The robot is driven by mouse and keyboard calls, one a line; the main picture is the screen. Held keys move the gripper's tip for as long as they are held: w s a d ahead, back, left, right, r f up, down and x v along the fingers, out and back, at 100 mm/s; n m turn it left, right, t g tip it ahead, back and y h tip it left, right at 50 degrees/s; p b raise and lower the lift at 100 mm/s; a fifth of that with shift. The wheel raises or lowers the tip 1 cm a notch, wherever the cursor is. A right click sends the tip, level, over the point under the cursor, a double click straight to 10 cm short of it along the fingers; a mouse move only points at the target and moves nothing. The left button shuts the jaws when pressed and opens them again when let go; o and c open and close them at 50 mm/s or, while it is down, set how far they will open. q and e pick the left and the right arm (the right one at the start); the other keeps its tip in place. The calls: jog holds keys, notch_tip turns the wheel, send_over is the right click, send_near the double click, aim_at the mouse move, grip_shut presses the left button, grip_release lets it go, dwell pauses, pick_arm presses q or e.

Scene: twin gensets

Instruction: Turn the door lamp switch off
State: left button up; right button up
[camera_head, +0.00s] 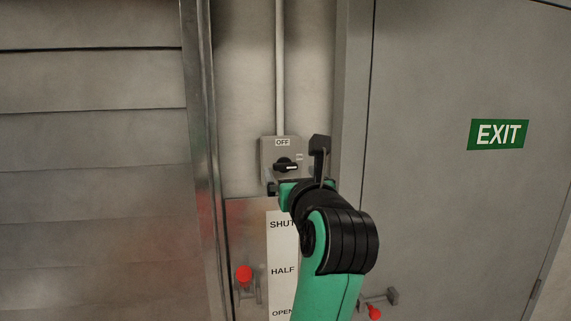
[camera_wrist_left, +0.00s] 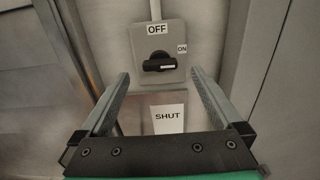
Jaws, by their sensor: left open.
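The door lamp switch (camera_head: 268,155) is a grey wall box with a black rotary knob (camera_head: 286,165). An OFF label is at its top and an ON label at its right. The knob lies about level, with its white mark at the right end, on the ON side. In the left wrist view the knob (camera_wrist_left: 158,65) sits between the two fingers, a little beyond the tips. My left gripper (camera_head: 297,170) is open and empty in front of the box, and it hides the lower right part in the head view. My right gripper is not in view.
A conduit (camera_head: 280,70) rises from the box. Below is a plate marked SHUT, HALF, OPEN (camera_head: 280,255) with a red-knobbed lever (camera_head: 244,275). Another red knob (camera_head: 374,312) is lower right. A grey door with an EXIT sign (camera_head: 498,134) stands right, slatted panels left.

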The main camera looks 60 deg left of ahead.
aim_at(286, 166)
pick_arm(q)
jog(key=p+x, duration=0.1)
jog(key=x, duration=0.6)
jog(key=shift+a, duration=0.1)
jog(key=c, duration=1.4)
